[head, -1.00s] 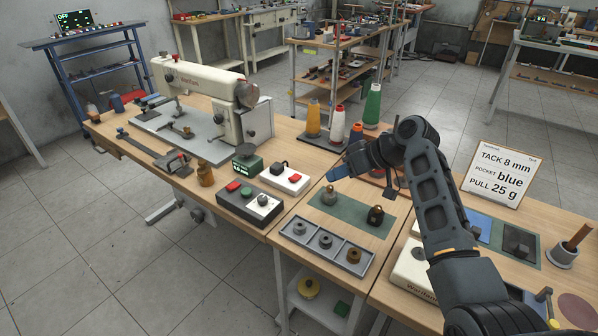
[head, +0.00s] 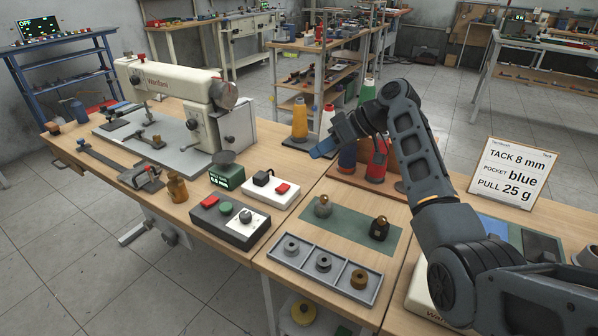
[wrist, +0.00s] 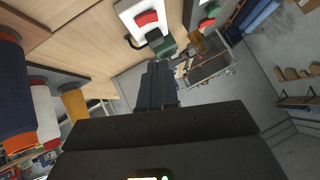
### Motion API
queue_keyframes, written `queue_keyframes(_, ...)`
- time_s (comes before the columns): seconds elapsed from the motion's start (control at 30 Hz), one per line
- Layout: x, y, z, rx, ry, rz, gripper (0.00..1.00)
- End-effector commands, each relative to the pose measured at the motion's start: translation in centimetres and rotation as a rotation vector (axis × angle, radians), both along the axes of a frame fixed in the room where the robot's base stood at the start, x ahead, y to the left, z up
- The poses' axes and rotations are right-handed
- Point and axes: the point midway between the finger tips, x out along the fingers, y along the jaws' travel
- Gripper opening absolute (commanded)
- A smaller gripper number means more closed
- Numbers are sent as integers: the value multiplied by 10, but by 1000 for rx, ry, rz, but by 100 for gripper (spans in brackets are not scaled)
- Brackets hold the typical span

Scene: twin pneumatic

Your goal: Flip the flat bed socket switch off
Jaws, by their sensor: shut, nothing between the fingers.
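A white socket box (head: 258,193) with a red rocker switch (head: 281,188) and a black plug (head: 262,177) stands on the wooden table, in front of the cream flat bed sewing machine (head: 178,88). My gripper (head: 322,150) is shut and empty, in the air to the right of and above the box, apart from it. In the wrist view the shut fingers (wrist: 157,82) point up the picture; the white box (wrist: 131,13) and its red rocker (wrist: 146,18) are at the top, beyond the fingertips. The rocker's tilt is too small to tell.
A dark control box (head: 236,225) with red and green buttons sits in front of the socket box. A green scale (head: 227,176) is at its left. A three-part grey tray (head: 302,270) and weights on a green mat (head: 345,229) lie nearer. Thread cones (head: 376,160) stand behind my gripper.

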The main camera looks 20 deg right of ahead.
Motion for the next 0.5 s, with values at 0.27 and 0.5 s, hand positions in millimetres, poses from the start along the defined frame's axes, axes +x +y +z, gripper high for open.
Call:
queue_keyframes(0.27, 18, 27, -28, 0, 4, 3, 0)
queue_keyframes(0.5, 38, 56, -59, 0, 3, 2, 0)
